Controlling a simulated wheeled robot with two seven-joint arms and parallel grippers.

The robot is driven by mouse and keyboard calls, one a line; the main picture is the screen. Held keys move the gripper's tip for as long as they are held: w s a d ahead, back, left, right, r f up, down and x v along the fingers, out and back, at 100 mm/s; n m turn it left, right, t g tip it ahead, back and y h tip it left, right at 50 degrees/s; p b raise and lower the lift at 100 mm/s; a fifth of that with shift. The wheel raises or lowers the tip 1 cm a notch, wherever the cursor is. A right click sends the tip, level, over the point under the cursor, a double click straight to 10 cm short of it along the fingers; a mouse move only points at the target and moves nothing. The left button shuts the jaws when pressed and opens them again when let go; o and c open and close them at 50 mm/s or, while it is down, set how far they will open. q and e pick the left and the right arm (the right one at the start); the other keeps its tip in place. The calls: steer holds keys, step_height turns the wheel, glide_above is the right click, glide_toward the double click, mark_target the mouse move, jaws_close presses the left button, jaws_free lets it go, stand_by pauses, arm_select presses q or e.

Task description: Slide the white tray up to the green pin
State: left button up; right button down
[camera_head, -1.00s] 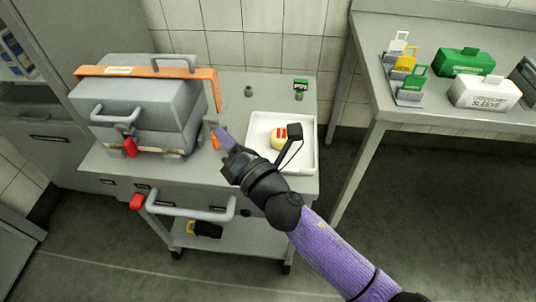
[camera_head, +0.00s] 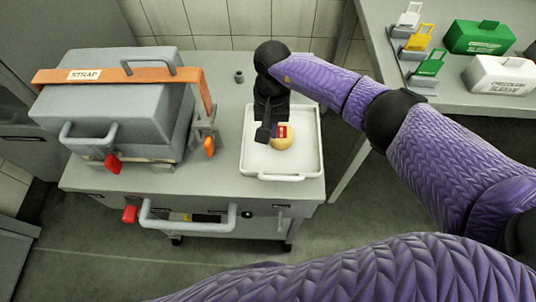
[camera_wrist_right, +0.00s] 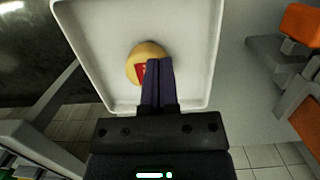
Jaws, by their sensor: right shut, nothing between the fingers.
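The white tray (camera_head: 258,162) lies on the right part of the grey cart top. A round yellow cheese with a red label (camera_head: 284,141) sits in it; the tray (camera_wrist_right: 195,40) and cheese (camera_wrist_right: 145,62) also show in the right wrist view. My right gripper (camera_head: 264,133) reaches over the tray's far side, its fingers just left of the cheese in the head view. Its fingers (camera_wrist_right: 160,65) are shut and empty, overlapping the cheese's edge in the wrist view; contact cannot be told. The green pin is hidden, apparently behind my right arm. My left gripper is out of view.
A grey lidded box (camera_head: 120,105) with an orange strap (camera_head: 85,76) stands left of the tray. A side table (camera_head: 385,60) holds green and white boxes and coloured tags.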

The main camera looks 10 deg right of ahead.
mark_target(270, 177)
steer(key=s+a+p, duration=0.1)
steer(key=s, duration=0.1)
steer(key=s+p, duration=0.1)
steer(key=s, duration=0.2)
steer(key=s+a+p, duration=0.1)
steer(key=s, duration=0.2)
steer(key=shift+s+a+r, duration=0.2)
steer(key=shift+s+a, duration=0.05)
steer(key=shift+a, duration=0.05)
step_height(270, 177, down, 2)
steer(key=shift+f+b, duration=0.1)
steer(key=shift+b, duration=0.3)
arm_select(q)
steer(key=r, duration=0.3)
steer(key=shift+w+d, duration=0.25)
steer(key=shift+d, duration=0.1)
arm_select(e)
steer(key=shift+s, duration=0.2)
